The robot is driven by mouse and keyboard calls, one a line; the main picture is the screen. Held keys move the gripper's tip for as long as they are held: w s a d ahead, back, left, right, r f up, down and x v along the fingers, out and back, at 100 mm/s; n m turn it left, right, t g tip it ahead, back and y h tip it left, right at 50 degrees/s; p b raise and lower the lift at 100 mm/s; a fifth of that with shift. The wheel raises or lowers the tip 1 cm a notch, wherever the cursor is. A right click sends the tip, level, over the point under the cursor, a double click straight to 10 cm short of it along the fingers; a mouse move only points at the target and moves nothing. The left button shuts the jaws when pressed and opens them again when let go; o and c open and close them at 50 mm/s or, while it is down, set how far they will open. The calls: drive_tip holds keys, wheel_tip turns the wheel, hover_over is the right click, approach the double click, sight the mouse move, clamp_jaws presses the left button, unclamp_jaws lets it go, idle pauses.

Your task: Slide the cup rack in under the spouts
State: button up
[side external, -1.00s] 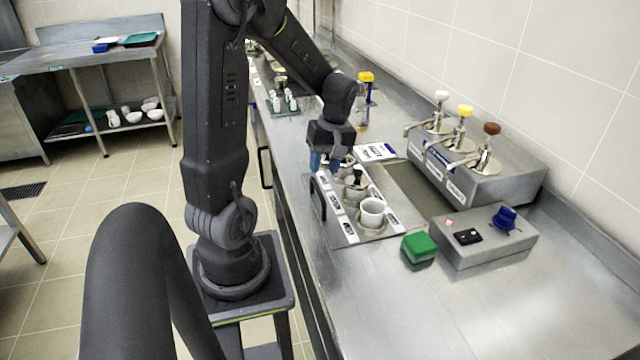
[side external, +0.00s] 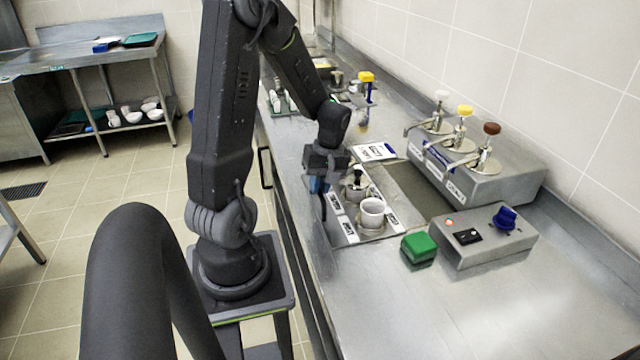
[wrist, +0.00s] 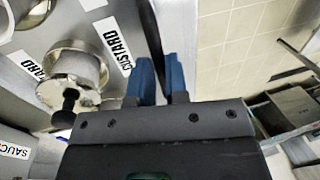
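The spouts (side external: 464,157) are on a steel dispenser box to the right, apart from the rack. My gripper (side external: 318,185) is down at the handle. In the wrist view its blue fingers (wrist: 161,82) are close together with the dark handle between them, and they look shut on it. My gripper hides the rack's far end.
A sunken grey strip (side external: 412,190) lies between the rack and the dispenser. A green block (side external: 419,248) and a control box (side external: 483,238) with a blue knob stand to the right of the rack's near end. A yellow-topped bottle (side external: 365,95) stands farther back.

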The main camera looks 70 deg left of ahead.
clamp_jaws()
drive_tip(key=shift+w, duration=0.1)
drive_tip(key=w, duration=1.8)
drive_tip(key=shift+w, duration=0.15)
drive_tip(key=o, duration=0.5)
unclamp_jaws()
wheel_tip(320, 180, up, 14)
drive_tip(key=w, duration=0.2)
drive_tip(key=shift+w+f, duration=0.2)
drive_tip(key=shift+w, duration=0.15)
